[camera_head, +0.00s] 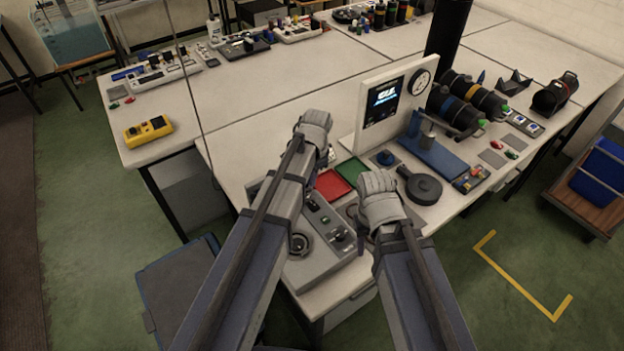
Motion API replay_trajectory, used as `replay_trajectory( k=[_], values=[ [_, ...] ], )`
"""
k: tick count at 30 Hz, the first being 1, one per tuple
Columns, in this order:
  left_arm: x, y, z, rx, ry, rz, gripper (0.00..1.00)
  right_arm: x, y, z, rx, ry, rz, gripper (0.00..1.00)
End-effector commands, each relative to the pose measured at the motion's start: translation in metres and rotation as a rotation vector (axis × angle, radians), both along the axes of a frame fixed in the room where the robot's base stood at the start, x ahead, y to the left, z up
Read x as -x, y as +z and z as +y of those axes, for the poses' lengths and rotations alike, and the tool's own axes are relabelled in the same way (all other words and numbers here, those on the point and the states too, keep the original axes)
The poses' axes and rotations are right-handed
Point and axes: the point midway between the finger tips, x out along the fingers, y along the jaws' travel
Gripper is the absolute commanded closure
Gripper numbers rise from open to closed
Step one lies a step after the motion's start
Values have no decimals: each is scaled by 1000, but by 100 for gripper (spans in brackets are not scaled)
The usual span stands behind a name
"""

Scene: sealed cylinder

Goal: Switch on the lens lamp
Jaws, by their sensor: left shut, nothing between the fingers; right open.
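A dark round head with a short handle (424,188) lies flat on the table just right of my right gripper. It looks like the lens lamp, but I cannot be sure, and no lit part or switch can be made out on it. My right gripper (377,185) is open and empty above the table, left of this round head and apart from it. My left gripper (316,122) is shut and empty, left of the white upright panel (366,97). The fingertips of both grippers are mostly hidden by their own housings.
A grey control box (322,238) with knobs sits at the front edge, partly behind my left arm. Red (331,185) and green (351,170) trays lie between my grippers. A blue fixture (434,156) and dark cylinders (478,97) stand right.

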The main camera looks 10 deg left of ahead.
Motion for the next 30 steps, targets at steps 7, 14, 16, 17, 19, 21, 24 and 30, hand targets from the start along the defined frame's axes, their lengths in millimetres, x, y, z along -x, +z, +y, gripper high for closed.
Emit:
replay_trajectory(
  k=[7, 14, 16, 17, 19, 21, 24, 30],
  values=[
    [-5, 46, 5, 0, 1, 0, 100, 0, 46, 0, 0, 2, 0, 50],
    [-7, 60, 7, 0, 1, 0, 100, 0, 60, 0, 0, 2, 0, 50],
    [-7, 59, 7, 0, 1, 0, 100, 0, 59, 0, 0, 2, 0, 50],
    [-7, 59, 7, 0, 1, 0, 100, 0, 59, 0, 0, 2, 0, 50],
    [-7, 58, 7, 0, 1, 0, 100, 0, 58, 0, 0, 2, 0, 50],
    [-7, 58, 7, 0, 1, 0, 100, 0, 58, 0, 0, 2, 0, 50],
    [-7, 58, 7, 0, 0, 0, 100, 0, 58, 0, 0, 2, 0, 50],
    [-5, 58, 6, 0, 3, 0, 100, 0, 58, 0, 0, 2, 0, 50]
  ],
)
